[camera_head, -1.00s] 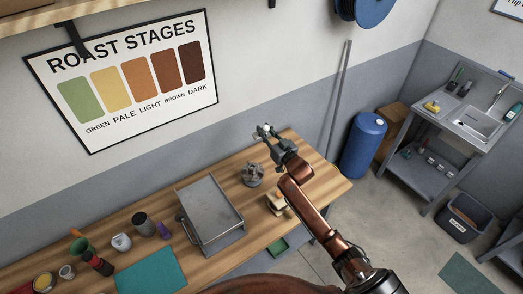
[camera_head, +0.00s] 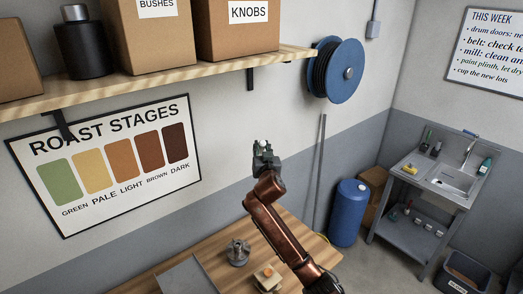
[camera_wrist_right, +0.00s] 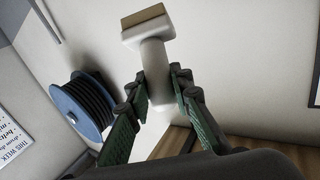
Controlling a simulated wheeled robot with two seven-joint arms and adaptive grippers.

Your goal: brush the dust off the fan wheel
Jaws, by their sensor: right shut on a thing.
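My right gripper (camera_head: 262,150) is shut on a white-handled brush, raised above the table in front of the wall in the head view. In the right wrist view, the fingers of this gripper (camera_wrist_right: 160,88) close around the handle of the brush (camera_wrist_right: 152,52), and its tan bristle end points away from them. A small round grey metal part (camera_head: 238,253), which looks like the fan wheel, sits on the wooden table below the gripper, apart from the brush. Dust on it is too small to tell. My left gripper is not in view.
A small wooden block (camera_head: 267,278) sits near the metal part, partly beside my arm. A grey metal plate or box (camera_head: 185,277) lies to the left. A shelf with boxes (camera_head: 238,30) and a blue hose reel (camera_head: 335,72) are on the wall. A blue barrel (camera_head: 348,212) stands right.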

